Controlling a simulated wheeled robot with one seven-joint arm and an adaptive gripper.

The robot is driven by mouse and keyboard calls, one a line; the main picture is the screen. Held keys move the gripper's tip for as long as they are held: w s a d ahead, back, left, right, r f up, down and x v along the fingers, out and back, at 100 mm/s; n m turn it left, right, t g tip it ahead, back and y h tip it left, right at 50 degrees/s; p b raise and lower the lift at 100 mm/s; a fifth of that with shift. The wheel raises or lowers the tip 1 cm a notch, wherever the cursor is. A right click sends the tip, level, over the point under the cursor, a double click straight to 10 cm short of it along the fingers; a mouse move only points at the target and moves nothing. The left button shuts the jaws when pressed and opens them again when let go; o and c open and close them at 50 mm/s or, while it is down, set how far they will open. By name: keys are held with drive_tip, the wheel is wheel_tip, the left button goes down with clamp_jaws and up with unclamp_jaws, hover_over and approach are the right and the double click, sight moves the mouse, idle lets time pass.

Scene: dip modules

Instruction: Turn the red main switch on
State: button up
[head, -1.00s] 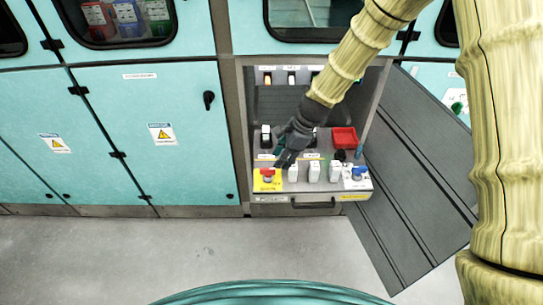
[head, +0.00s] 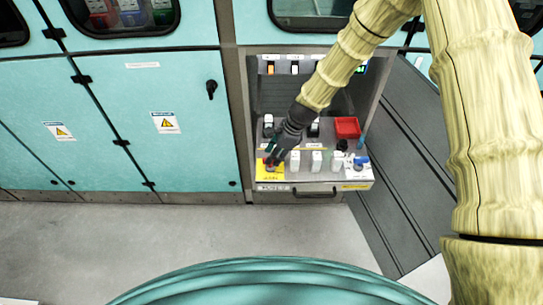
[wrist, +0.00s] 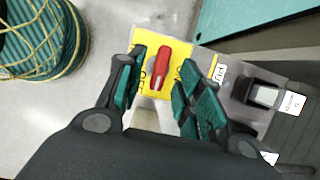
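The red main switch (wrist: 160,68) is a red rotary handle on a yellow plate (wrist: 147,44) with lettering, at the front left corner of the pulled-out panel. In the wrist view the handle lies between my gripper's two fingers (wrist: 160,88), which are apart, with visible space on both sides. In the head view my gripper (head: 271,160) is over the yellow plate (head: 270,173) and hides most of the red handle. The gripper is open and holds nothing.
The panel (head: 325,181) also carries several white modules (head: 316,160), a blue rotary switch (head: 360,162) at right and a red tray (head: 347,127) behind. A grey open door (head: 400,160) stands at right. Bare floor (head: 130,240) lies in front.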

drive_tip(key=shift+x, duration=1.1)
drive_tip(key=shift+c, duration=0.4)
clamp_jaws()
